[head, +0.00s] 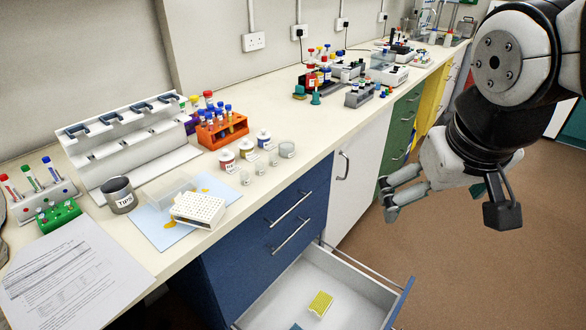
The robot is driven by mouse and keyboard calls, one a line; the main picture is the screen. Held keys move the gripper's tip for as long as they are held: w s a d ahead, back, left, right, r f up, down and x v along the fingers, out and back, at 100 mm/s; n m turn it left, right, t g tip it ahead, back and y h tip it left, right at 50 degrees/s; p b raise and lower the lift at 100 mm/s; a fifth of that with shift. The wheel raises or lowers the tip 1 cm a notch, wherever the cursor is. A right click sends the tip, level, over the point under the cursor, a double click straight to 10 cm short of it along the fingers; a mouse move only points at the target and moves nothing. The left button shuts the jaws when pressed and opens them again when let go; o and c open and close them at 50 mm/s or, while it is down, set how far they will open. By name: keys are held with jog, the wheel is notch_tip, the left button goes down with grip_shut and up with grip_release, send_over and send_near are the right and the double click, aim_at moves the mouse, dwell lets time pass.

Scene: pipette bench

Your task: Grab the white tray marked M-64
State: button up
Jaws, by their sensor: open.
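A small white tray with a grid of holes (197,211) lies on the pale blue mat (160,233) near the bench's front edge, slightly tilted in appearance. I cannot read an M-64 mark on it. A clear, see-through box or lid (168,189) is right behind it. My gripper (387,198) hangs at the right, out in front of the bench over the floor. It is open and empty, well apart from the tray.
An open drawer (352,285) sticks out below the bench with a yellow rack (320,304) in it. A grey TIPS cup (119,196), small jars (226,159), an orange tube rack (222,132) and a white pipette stand (128,148) surround the mat. Papers (70,272) lie front left.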

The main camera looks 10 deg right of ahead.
jog(key=w+d+f+h+b, duration=0.1)
jog(key=w+d+f+b, duration=0.15)
jog(key=w, duration=0.45)
jog(key=w+d+f+h+b, duration=0.1)
jog(key=w+d+f+b, duration=0.1)
jog(key=w+f, duration=0.35)
jog(key=w+f+n+t+b, duration=0.1)
jog(key=w+f+n+b, duration=0.6)
jog(key=w+f, duration=1.8)
jog(key=n+g+y+b, duration=0.3)
jog(key=g+y+b, duration=0.15)
jog(key=b, duration=0.75)
send_near(320, 303)
notch_tip(320, 303, down, 3)
jog(key=shift+w+r+y+b, duration=0.15)
jog(key=shift+y+b, duration=0.2)
jog(key=shift+b, duration=0.9)
jog(key=shift+w+a+f+b, duration=0.1)
jog(key=shift+f+b, duration=0.6)
jog(key=shift+f, duration=0.8)
jog(key=shift+w+a+f+b, duration=0.1)
jog(key=shift+f+b, duration=0.6)
jog(key=shift+f, duration=0.8)
